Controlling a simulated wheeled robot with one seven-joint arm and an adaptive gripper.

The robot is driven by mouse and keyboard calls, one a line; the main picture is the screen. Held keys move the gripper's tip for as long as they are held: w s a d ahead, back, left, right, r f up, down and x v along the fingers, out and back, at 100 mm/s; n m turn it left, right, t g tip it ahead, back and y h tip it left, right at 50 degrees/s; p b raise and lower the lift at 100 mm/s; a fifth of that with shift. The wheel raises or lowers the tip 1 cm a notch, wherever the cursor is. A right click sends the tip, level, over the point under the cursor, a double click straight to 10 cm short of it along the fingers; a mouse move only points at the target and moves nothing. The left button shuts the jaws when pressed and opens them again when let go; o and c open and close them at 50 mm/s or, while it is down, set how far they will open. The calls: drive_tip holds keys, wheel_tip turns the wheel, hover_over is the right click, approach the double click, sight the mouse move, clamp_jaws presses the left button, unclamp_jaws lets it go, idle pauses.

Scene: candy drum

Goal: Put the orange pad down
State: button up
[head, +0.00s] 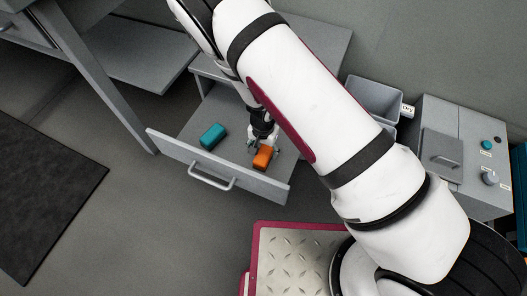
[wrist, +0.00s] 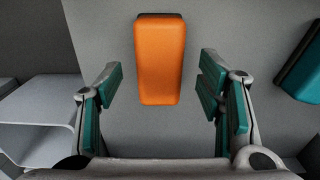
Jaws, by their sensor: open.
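The orange pad (head: 263,157) lies in the open grey drawer (head: 220,168), near its front right end. In the wrist view the orange pad (wrist: 160,60) lies flat on the grey drawer floor, beyond and between the fingertips. My gripper (head: 262,140) is over the drawer just behind the pad. In the wrist view my gripper (wrist: 160,90) has its teal-padded fingers spread wide, with gaps on both sides of the pad, and it holds nothing.
A teal pad (head: 212,136) lies in the same drawer to the left; it also shows at the right edge of the wrist view (wrist: 302,72). A grey bin (head: 374,98) and a grey control box (head: 462,150) stand to the right. A dark mat (head: 45,190) lies on the floor.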

wheel_tip(320, 180, up, 9)
drive_tip(key=p, duration=0.3)
wheel_tip(320, 180, up, 19)
drive_tip(key=n+y, duration=0.1)
drive_tip(key=y, duration=0.2)
hover_over(263, 154)
drive_tip(key=s, duration=0.1)
drive_tip(key=s+d+r+n+g+y, duration=0.1)
drive_tip(key=s+d+r, duration=0.15)
drive_tip(key=r, duration=0.45)
drive_tip(key=s+d+r+n, duration=0.1)
drive_tip(key=s+d+r, duration=0.15)
drive_tip(key=r, duration=0.45)
drive_tip(key=s+d+r+h, duration=0.1)
drive_tip(key=s+d+r, duration=0.2)
drive_tip(key=s+d, duration=0.2)
drive_tip(key=s+d+r+h, duration=0.1)
drive_tip(key=s+d+r, duration=0.2)
drive_tip(key=s+d, duration=0.3)
drive_tip(key=s+d+r+n+t+h, duration=0.1)
drive_tip(key=s+d, duration=0.5)
drive_tip(key=s, duration=0.6)
wheel_tip(263, 154, up, 3)
drive_tip(key=shift+f+h, duration=0.1)
drive_tip(key=shift+h, duration=0.4)
drive_tip(key=shift+w, duration=0.1)
